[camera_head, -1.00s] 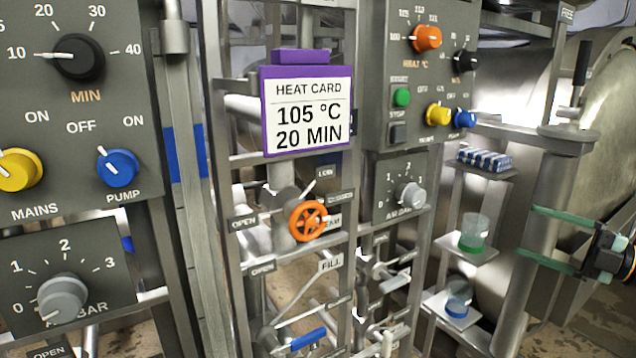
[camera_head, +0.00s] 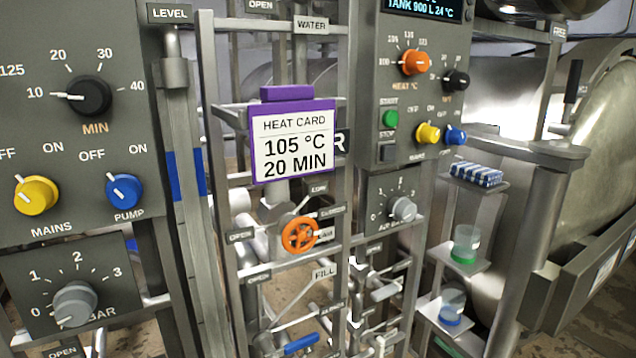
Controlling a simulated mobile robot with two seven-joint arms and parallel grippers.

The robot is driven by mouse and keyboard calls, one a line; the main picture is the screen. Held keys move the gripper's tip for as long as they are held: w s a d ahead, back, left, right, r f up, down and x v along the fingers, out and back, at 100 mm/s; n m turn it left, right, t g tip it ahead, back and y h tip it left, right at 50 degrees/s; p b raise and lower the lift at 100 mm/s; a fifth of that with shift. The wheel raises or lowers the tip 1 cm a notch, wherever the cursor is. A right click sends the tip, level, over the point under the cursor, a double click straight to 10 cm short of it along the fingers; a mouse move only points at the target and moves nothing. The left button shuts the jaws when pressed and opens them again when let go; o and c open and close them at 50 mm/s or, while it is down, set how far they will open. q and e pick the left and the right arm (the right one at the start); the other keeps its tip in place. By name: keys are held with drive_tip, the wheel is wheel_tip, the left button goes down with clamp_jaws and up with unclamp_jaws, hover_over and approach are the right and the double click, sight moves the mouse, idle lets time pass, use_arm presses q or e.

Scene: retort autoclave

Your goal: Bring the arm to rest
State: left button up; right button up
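Neither of my grippers shows in the head view now. The task names no object besides the arm, and no arm is visible. Straight ahead is a purple-framed heat card (camera_head: 292,142) reading 105 °C and 20 MIN, on a metal pipe frame. Below it is an orange handwheel valve (camera_head: 300,234).
A grey panel at left carries a MIN knob (camera_head: 88,96), a yellow MAINS knob (camera_head: 36,195) and a blue PUMP knob (camera_head: 124,191). The right panel has an orange heat knob (camera_head: 415,62) and a green start button (camera_head: 391,119). Small shelves hold a blue-white box (camera_head: 477,174) and beakers (camera_head: 465,245).

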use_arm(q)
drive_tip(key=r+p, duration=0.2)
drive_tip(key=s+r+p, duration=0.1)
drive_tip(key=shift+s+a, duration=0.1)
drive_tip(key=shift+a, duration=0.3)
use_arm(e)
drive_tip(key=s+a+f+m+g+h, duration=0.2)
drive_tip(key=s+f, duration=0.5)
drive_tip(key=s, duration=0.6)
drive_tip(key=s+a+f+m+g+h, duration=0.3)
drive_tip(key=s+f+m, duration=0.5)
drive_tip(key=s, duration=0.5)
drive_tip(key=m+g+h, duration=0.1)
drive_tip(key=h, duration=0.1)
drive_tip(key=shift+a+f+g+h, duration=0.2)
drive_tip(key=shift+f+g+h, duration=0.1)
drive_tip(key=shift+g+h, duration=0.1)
use_arm(q)
drive_tip(key=shift+p, duration=0.3)
